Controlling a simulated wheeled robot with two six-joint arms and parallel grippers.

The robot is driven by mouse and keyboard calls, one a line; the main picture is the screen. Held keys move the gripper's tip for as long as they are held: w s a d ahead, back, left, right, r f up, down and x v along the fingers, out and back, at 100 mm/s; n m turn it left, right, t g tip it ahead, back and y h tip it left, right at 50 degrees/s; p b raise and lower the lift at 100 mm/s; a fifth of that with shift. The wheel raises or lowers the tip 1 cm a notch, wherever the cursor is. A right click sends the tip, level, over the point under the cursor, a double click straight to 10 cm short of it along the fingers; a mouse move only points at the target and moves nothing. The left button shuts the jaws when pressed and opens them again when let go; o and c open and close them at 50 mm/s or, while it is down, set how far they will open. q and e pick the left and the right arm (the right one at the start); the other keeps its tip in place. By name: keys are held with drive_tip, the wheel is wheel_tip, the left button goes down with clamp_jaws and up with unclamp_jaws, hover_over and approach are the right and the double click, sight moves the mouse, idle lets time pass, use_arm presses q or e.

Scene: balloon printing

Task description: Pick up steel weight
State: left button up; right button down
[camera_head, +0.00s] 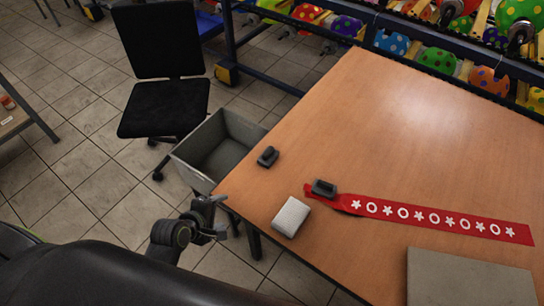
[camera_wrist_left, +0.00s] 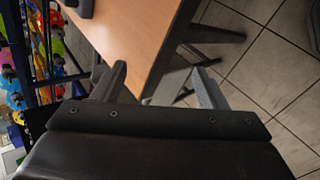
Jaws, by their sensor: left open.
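Two small dark blocks with raised tops, which look like the steel weights, are on the wooden table. One weight (camera_head: 268,157) sits alone near the table's left edge. The other weight (camera_head: 324,188) rests on the left end of a red banner (camera_head: 430,215) printed with white stars and rings. My left gripper (camera_head: 212,212) is beside the table's left edge, apart from both weights. In the left wrist view its fingers (camera_wrist_left: 162,82) are spread and empty, near the table corner. A dark object (camera_wrist_left: 80,8) at the top of that view may be a weight. My right gripper is not visible.
A whitish block (camera_head: 291,217) and a grey slab (camera_head: 468,280) are on the table (camera_head: 390,125). A grey open bin (camera_head: 190,170) stands by the table's left edge, with a black chair (camera_head: 163,105) behind. Racks of colourful balloons (camera_head: 390,42) line the back. The table's far middle is clear.

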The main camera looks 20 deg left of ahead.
sight(264, 157)
use_arm(q)
drive_tip(key=w+d+r+n+t, duration=0.1)
drive_tip(key=w+n, duration=0.1)
drive_tip(key=n, duration=0.2)
drive_tip(key=w+d+r+n+t+h, duration=0.1)
drive_tip(key=w+r+n, duration=0.1)
drive_tip(key=n, duration=0.2)
drive_tip(key=w+d+r+n+t, duration=0.1)
drive_tip(key=w+r+n, duration=0.1)
drive_tip(key=n, duration=0.2)
drive_tip(key=shift+w+r+n+t+h, duration=0.1)
drive_tip(key=shift+w+n+t+h, duration=0.2)
drive_tip(key=shift+w+t+h, duration=0.1)
drive_tip(key=shift+w+r+n, duration=0.2)
drive_tip(key=shift+w+n, duration=0.2)
drive_tip(key=shift+n, duration=0.6)
drive_tip(key=shift+w+t, duration=0.3)
drive_tip(key=b+x, duration=0.1)
drive_tip(key=x, duration=1)
drive_tip(key=shift+f, duration=0.1)
drive_tip(key=shift+b+x, duration=0.65)
drive_tip(key=shift+x, duration=2.3)
drive_tip(key=shift+r, duration=0.2)
drive_tip(key=shift+c, duration=0.3)
drive_tip(key=c, duration=1.2)
drive_tip(key=shift+w+r, duration=0.1)
drive_tip(key=shift+c, duration=0.7)
